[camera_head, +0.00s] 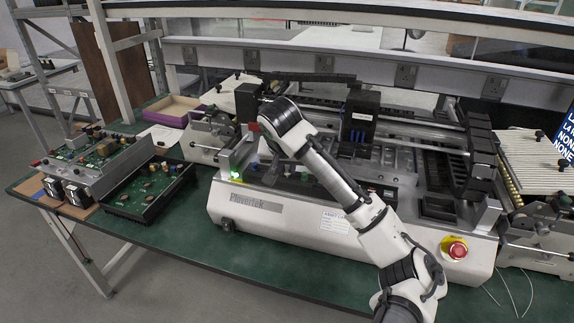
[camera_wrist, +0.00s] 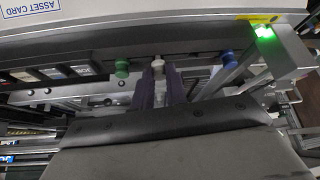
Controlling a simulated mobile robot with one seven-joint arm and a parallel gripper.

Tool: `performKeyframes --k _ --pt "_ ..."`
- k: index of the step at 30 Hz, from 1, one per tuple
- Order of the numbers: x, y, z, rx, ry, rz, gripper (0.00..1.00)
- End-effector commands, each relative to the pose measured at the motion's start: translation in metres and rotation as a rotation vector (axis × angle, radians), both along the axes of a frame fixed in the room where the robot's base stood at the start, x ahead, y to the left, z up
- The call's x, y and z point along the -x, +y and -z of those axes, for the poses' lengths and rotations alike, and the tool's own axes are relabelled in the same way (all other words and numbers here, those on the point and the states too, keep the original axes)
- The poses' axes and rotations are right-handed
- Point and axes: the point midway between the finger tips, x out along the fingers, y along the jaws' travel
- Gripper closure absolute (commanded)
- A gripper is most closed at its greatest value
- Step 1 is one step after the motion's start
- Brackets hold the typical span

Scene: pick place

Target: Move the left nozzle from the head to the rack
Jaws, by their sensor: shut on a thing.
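In the wrist view my gripper (camera_wrist: 158,72) is shut on a pale nozzle (camera_wrist: 157,62), whose light top shows between the two fingers. A green-topped nozzle (camera_wrist: 121,68) is to its left and a blue-topped one (camera_wrist: 228,57) to its right, by the dark rack strip (camera_wrist: 195,59) behind the front panel. I cannot tell whether the held nozzle is seated in the rack or just above it. The black placement head (camera_head: 360,116) stands on the gantry to the right of my wrist.
The white machine's front panel (camera_head: 290,222) carries a red stop button (camera_head: 454,248). A green lamp (camera_head: 236,174) on a bracket is close to my gripper; it also shows in the wrist view (camera_wrist: 264,32). A circuit board tray (camera_head: 146,192) lies at the left. The green bench front (camera_head: 200,250) is clear.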

Motion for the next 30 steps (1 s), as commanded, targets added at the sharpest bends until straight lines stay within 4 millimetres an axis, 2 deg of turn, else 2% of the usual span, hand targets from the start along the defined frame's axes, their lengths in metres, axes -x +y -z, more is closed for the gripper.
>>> performKeyframes --k 11,12,18,23,27,30 --pt "0.0005 0.0004 0.0015 0.000 0.000 -0.001 1.00" --pt "0.0004 0.0004 0.0014 0.000 0.000 0.000 0.84" --pt "0.0004 0.0005 0.0014 -0.001 0.000 0.000 0.60" --pt "0.0004 0.0005 0.0014 -0.001 0.000 0.000 0.60" --pt "0.0003 0.0005 0.0015 -0.001 0.001 0.000 0.76" --pt "0.0003 0.0005 0.0015 -0.001 0.001 0.000 0.77"
